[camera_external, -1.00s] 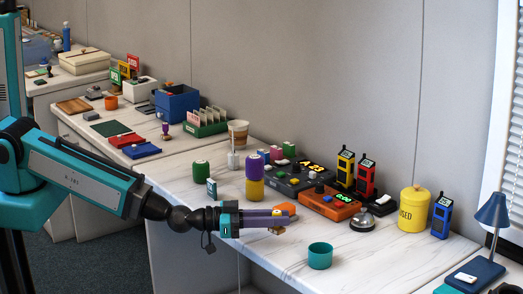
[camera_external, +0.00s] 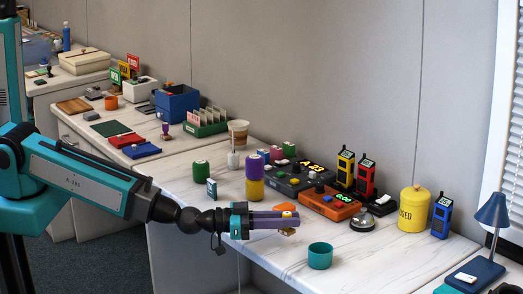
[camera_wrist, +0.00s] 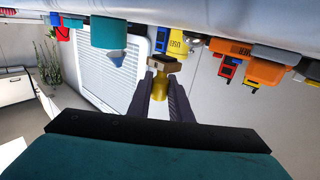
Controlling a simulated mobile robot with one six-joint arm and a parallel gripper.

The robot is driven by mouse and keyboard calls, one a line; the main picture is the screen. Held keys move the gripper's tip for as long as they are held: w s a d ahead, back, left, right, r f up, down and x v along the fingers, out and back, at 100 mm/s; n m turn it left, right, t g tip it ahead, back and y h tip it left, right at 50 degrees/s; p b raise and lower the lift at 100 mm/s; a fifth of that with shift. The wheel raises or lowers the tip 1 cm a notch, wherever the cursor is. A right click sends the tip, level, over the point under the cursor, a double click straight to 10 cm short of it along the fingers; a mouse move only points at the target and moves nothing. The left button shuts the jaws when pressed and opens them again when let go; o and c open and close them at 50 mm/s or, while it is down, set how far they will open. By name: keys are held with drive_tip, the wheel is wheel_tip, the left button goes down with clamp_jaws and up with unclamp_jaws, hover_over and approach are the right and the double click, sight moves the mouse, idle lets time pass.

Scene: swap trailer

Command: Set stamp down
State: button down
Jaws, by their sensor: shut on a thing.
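My gripper (camera_external: 290,220) is shut on a stamp and points right over the front part of the desk in the external view. The stamp appears above the desk top; the exact gap is hard to tell.
A teal cup (camera_external: 320,256) stands just right of my gripper. A purple and yellow stack (camera_external: 255,175) stands behind it. An orange console (camera_external: 332,201), a bell (camera_external: 362,223) and a yellow canister (camera_external: 413,210) stand farther right. Bare desk (camera_external: 375,255) lies right of the cup.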

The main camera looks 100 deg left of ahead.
sight(290, 229)
drive_tip(key=shift+w, duration=0.55)
drive_tip(key=shift+s+f, duration=0.1)
drive_tip(key=shift+f, duration=1.5)
drive_tip(key=shift+f, duration=0.3)
drive_tip(key=c, duration=1.6)
unclamp_jaws()
drive_tip(key=shift+s+r, duration=0.1)
drive_tip(key=shift+s, duration=0.05)
